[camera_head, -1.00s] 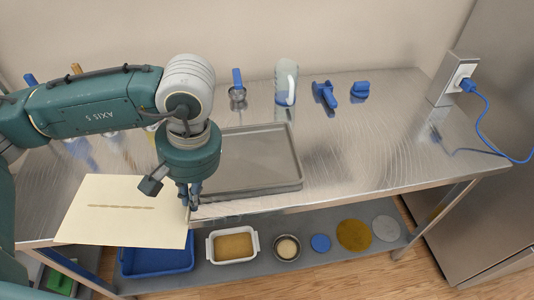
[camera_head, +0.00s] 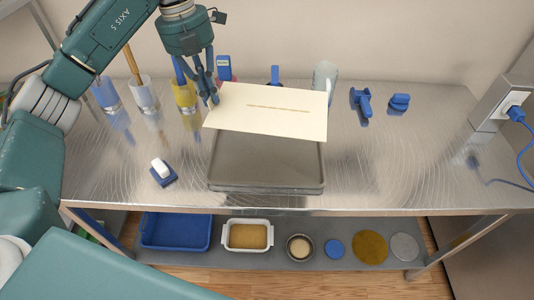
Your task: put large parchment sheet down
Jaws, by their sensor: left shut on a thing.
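The large parchment sheet (camera_head: 268,112) is cream and rectangular, with a thin brown line across its middle. My left gripper (camera_head: 212,100) is shut on its left edge and holds it above the back part of the grey metal tray (camera_head: 265,165). The sheet hides the tray's back part; the tray's front part is bare. The tray lies on the steel table. My right gripper is not in view.
Holders with tools (camera_head: 146,95) stand at the left of the steel table (camera_head: 380,170). A small blue-and-white block (camera_head: 162,172) lies left of the tray. A clear pitcher (camera_head: 324,78) and blue items (camera_head: 361,104) stand behind and right.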

